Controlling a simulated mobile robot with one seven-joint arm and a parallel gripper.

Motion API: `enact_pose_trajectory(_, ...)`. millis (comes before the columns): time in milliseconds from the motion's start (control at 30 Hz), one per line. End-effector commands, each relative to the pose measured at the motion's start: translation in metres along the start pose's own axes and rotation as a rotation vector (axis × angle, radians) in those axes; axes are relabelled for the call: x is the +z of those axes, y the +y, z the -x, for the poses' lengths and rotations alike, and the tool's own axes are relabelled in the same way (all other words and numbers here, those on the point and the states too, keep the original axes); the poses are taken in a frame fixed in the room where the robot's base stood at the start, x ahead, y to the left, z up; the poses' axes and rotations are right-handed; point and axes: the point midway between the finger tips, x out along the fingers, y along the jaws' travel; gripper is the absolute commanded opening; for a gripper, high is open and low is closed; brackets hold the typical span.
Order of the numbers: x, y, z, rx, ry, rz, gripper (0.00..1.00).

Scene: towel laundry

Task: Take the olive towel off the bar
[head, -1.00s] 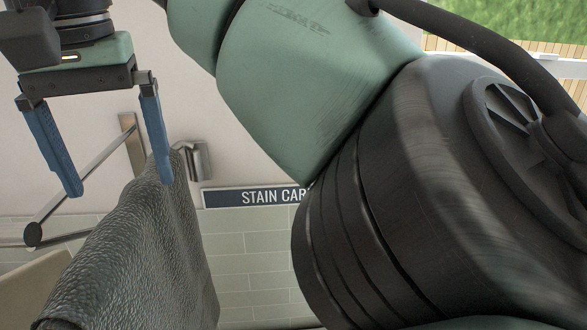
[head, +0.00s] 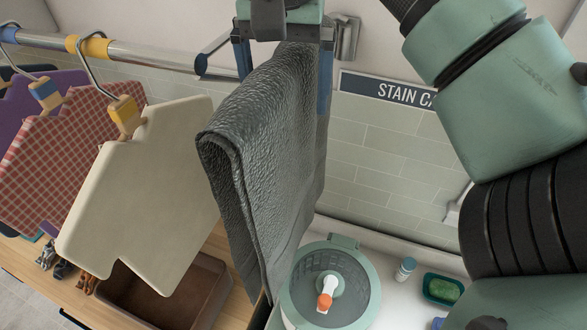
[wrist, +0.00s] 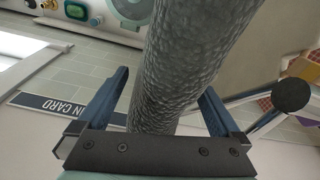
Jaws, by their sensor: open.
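The only towel (head: 262,150) in view is dark grey and textured, rather than clearly olive. The bar under the towel is hidden, and I cannot tell whether a finger touches the cloth.
Cream (head: 140,190), red checked (head: 55,140) and purple (head: 25,100) hanging pieces are left of the towel. Below are a brown tray (head: 150,300), a round green-lidded container (head: 345,265), a small bottle (head: 404,270) and a green soap dish (head: 442,289).

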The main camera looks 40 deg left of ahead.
Motion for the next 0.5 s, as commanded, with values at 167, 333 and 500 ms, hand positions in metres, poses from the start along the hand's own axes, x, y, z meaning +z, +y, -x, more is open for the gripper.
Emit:
enact_pose_trajectory(167,0.0,-0.0001,0.0003,0.0,0.0,0.0,0.87)
enact_pose_trajectory(333,0.0,-0.0001,0.0005,0.0,0.0,0.0,0.57)
enact_pose_trajectory(500,-0.0002,-0.0001,0.0006,0.0,0.001,0.0,0.26)
